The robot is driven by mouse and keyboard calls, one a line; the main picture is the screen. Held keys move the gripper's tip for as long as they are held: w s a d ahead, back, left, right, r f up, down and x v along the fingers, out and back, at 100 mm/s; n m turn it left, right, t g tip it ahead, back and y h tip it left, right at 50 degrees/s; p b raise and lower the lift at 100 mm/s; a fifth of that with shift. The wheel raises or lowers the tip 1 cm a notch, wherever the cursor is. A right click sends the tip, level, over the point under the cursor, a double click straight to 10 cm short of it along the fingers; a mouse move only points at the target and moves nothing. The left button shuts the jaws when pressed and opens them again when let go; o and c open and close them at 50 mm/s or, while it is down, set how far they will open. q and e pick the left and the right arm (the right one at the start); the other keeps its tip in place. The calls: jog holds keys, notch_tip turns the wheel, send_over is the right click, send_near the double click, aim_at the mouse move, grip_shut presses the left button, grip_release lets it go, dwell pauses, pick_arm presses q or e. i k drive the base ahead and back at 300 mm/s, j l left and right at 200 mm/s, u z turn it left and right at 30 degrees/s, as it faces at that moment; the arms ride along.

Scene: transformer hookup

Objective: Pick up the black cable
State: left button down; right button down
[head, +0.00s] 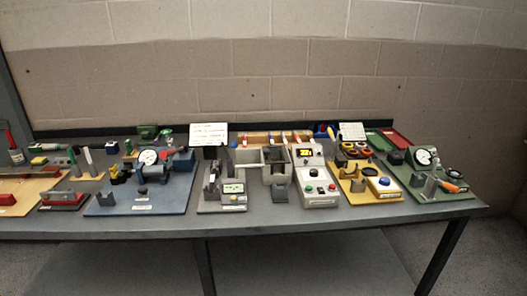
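I cannot clearly pick out a black cable at this size. Dark ring-shaped items (349,146) lie at the back of the yellow board (356,195), with yellow and reddish ones among them; I cannot tell whether any is the cable. The yellow board also carries a box with a blue button (384,185) and a grey upright part. Neither of my grippers shows in the head view.
A grey table (300,222) runs along a block wall. A blue board (110,207), a control box (316,187) with a lit display and a green board (455,193) with a round dial stand on it. The front strip is clear.

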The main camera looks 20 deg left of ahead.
aim_at(212, 177)
jog(key=u, duration=1.15)
jog(key=z, duration=0.6)
jog(key=i+j+z, duration=0.1)
jog(key=j+z, duration=0.85)
jog(key=k+j+z, duration=0.1)
jog(key=j+z, duration=0.35)
jog(key=k+j+z, duration=0.2)
jog(key=j+z, duration=0.25)
jog(key=j, duration=0.1)
